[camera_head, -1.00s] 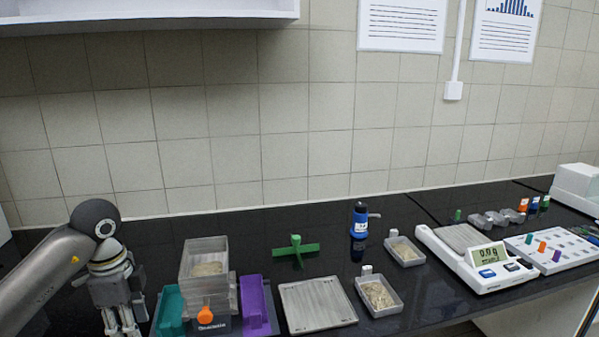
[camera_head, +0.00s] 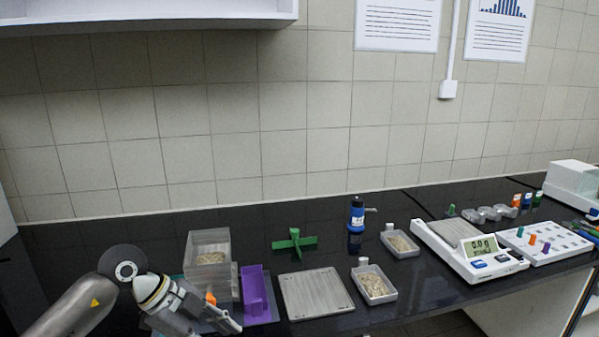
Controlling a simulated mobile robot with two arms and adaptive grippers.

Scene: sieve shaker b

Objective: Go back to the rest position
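My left gripper (camera_head: 228,325) is at the lower left of the head view, in front of the sieve shaker (camera_head: 209,262) and overlapping its lower left part. Its fingers look narrow and close together, but I cannot tell whether they are open or shut. No held object shows in it. The shaker is a clear stacked box with pale grains inside, with an orange knob (camera_head: 210,298) partly hidden behind my gripper. A purple holder (camera_head: 256,293) stands at its right side. My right gripper is not in view.
On the black bench are a flat grey plate (camera_head: 316,294), a green cross piece (camera_head: 294,243), a blue bottle (camera_head: 356,215), two grain trays (camera_head: 374,285) (camera_head: 400,244), a scale (camera_head: 468,250) and a white peg board (camera_head: 545,245). The back wall is tiled.

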